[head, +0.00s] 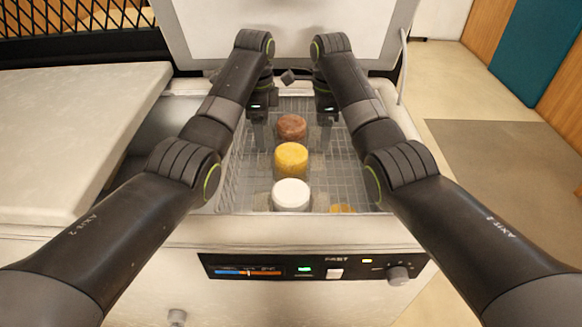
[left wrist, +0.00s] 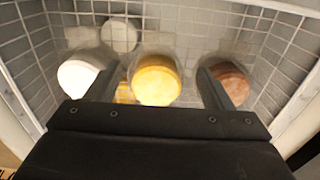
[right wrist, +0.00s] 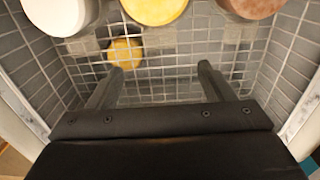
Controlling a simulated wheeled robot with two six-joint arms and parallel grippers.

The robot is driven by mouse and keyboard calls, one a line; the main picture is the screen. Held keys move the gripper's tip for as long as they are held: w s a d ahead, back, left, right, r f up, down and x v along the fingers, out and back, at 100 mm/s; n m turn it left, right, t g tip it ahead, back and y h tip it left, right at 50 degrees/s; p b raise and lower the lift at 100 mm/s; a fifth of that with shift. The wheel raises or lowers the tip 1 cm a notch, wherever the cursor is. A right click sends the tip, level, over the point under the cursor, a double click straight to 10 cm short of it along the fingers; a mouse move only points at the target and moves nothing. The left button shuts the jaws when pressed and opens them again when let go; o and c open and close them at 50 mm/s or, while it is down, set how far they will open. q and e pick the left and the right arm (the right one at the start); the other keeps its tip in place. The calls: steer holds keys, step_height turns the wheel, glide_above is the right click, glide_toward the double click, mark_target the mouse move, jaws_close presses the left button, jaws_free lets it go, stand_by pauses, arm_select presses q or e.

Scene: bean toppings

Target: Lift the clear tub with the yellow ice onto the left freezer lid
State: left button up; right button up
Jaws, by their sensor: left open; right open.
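The clear tub with the yellow ice (head: 290,160) stands in the open right freezer bay, between a brown tub (head: 291,127) and a white tub (head: 291,194). My left gripper (head: 260,134) is open and empty, reaching down at the left of the tubs. In the left wrist view the yellow tub (left wrist: 157,80) shows beyond the gap between its fingers. My right gripper (head: 325,136) is open and empty at the right of the tubs. In the right wrist view the yellow tub (right wrist: 155,8) is cut by the top edge. The left freezer lid (head: 75,130) lies flat and bare on top.
A second, lower yellow tub (right wrist: 125,53) stands deeper in the bay, right of the row. A pale round top (left wrist: 119,36) shows at the left of the row. The raised right lid (head: 290,30) stands behind the arms. The control panel (head: 315,268) is in front.

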mark_target(264, 161)
arm_select(q)
step_height(264, 161, down, 12)
steer(key=shift+f, duration=0.1)
arm_select(e)
step_height(264, 161, down, 12)
steer(key=shift+f, duration=0.1)
arm_select(q)
steer(key=c, duration=1.1)
arm_select(e)
steer(key=c, duration=1.1)
